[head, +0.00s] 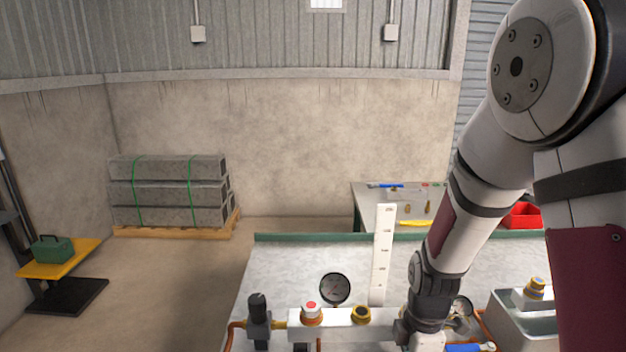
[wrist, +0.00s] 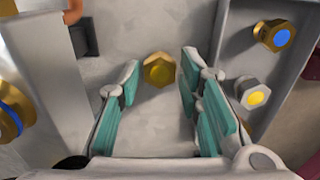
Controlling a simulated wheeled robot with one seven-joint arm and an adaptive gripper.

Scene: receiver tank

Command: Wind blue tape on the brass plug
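A brass hex plug (wrist: 159,70) shows in the wrist view, between and just beyond my fingertips, over the grey bench surface. My gripper (wrist: 160,64) is open, with teal pads on both sides of the plug. I see no clear contact, and I cannot tell the plug's height. Farther right are a brass fitting with a blue centre (wrist: 274,36) and a pale hex fitting with a yellow centre (wrist: 252,93). At the left edge, a brass fitting (wrist: 10,122) carries a blue band. In the head view, a blue item (head: 464,348) lies at the bottom edge; I cannot tell whether it is tape.
A grey bin (head: 506,319) stands right. The bench's back left (head: 300,262) is clear.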

